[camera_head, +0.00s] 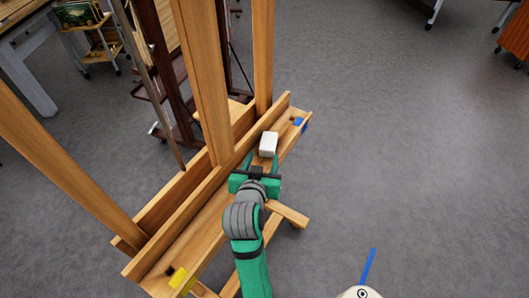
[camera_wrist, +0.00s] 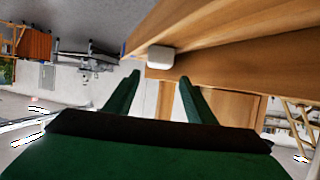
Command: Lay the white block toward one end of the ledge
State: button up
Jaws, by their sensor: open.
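The white block (camera_head: 268,143) is a small box that appears to rest on the wooden ledge (camera_head: 207,221) of an easel, nearer its far end, which has a blue patch (camera_head: 300,122). The near end has a yellow patch (camera_head: 179,277). My gripper (camera_head: 258,171) is open and empty, over the ledge just on the near side of the block. In the wrist view, the block (camera_wrist: 161,56) shows beyond the gap between my two green fingers (camera_wrist: 157,84), against the wood of the ledge (camera_wrist: 220,28). I see no contact between fingers and block.
An upright wooden post (camera_head: 203,80) of the easel stands close to the left of my gripper. A dark easel (camera_head: 172,70) and a small shelf cart (camera_head: 98,38) stand behind. The grey floor (camera_head: 420,140) on the right is open.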

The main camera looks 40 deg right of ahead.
jog(key=shift+v, duration=1.15)
jog(key=shift+s, duration=0.1)
jog(key=shift+a, duration=0.1)
